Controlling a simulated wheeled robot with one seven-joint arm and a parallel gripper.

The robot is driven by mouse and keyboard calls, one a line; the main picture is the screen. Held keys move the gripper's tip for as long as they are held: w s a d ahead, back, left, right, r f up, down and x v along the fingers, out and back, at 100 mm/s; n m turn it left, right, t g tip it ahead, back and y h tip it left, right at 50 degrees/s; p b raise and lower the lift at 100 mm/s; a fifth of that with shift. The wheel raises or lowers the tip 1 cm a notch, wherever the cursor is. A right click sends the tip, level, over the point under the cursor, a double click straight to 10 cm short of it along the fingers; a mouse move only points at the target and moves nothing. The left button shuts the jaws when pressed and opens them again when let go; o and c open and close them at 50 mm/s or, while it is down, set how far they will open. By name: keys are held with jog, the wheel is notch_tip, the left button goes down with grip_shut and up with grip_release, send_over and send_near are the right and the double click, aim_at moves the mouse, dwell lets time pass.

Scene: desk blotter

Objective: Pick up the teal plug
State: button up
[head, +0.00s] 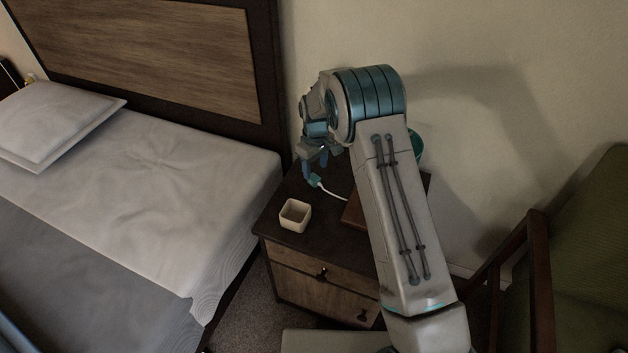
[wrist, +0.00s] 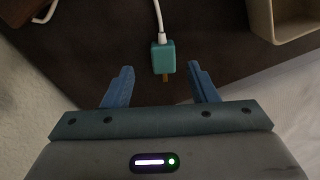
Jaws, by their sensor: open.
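The teal plug (wrist: 163,57) lies on the dark top of the nightstand, with a white cable running from one end and brass-coloured prongs at the other. In the wrist view it is between and slightly beyond the fingertips of my gripper (wrist: 160,70), which is open and empty. In the head view the plug (head: 315,180) shows as a small teal piece just below my gripper (head: 314,166), with its white cable trailing to the right. My arm hides part of the nightstand top. I cannot tell the exact height of the fingers above the plug.
A cream square box (head: 295,215), open at the top, stands near the nightstand's (head: 262,226) front left; it also shows in the wrist view (wrist: 262,22). A brown object (head: 354,212) and a teal round thing (head: 417,146) are partly behind my arm. A bed (head: 150,190) stands left, a green chair (head: 590,240) right.

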aim_at(314, 177)
jog(key=f, duration=0.4)
jog(key=shift+s+a+f, duration=0.15)
jog(key=shift+a, duration=0.05)
jog(key=c, duration=1.1)
